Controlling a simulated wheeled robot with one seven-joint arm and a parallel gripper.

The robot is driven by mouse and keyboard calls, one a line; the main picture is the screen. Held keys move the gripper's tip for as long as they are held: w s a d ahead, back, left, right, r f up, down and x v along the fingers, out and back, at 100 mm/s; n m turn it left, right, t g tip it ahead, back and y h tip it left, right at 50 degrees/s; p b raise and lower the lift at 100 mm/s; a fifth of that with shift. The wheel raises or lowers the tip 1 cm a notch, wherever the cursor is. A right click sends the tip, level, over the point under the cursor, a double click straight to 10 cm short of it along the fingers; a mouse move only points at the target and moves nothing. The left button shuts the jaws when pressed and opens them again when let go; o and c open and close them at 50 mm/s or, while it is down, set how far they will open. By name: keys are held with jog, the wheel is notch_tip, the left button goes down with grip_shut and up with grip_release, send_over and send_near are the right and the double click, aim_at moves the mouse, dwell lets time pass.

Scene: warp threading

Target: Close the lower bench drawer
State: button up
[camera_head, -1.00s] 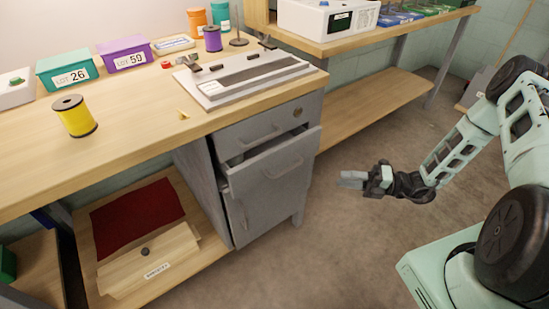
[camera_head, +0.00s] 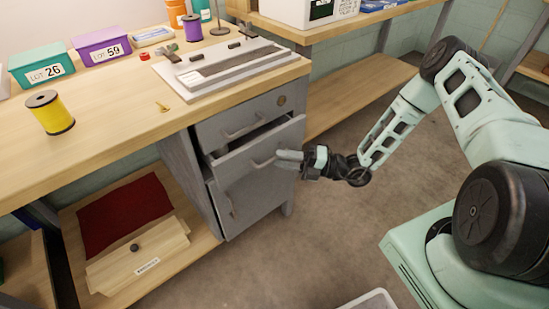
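The grey bench cabinet holds an upper drawer (camera_head: 237,117) that looks shut. Below it, the lower drawer (camera_head: 237,165) stands partly pulled out, with a dark gap above its front and a bar handle (camera_head: 264,163) on it. My gripper (camera_head: 279,158) is at the right part of the lower drawer's front, its fingers pointing left, close to the right end of the handle. It is too small to tell whether the fingers touch the front or are apart. Nothing shows held in them.
A cabinet door (camera_head: 250,200) is below the drawer. The bench top (camera_head: 110,125) above carries a yellow spool (camera_head: 50,112), lot boxes and a white device (camera_head: 220,68). A pale bin (camera_head: 370,300) is at the bottom edge.

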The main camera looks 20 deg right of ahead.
aim_at(268, 151)
jog(key=shift+x, duration=1.5)
grip_shut()
jog(key=shift+w+a+f, duration=0.1)
jog(key=shift+w+a, duration=0.2)
jog(key=shift+w, duration=0.65)
jog(key=shift+w+a, duration=0.3)
jog(key=shift+w, duration=0.8)
grip_release()
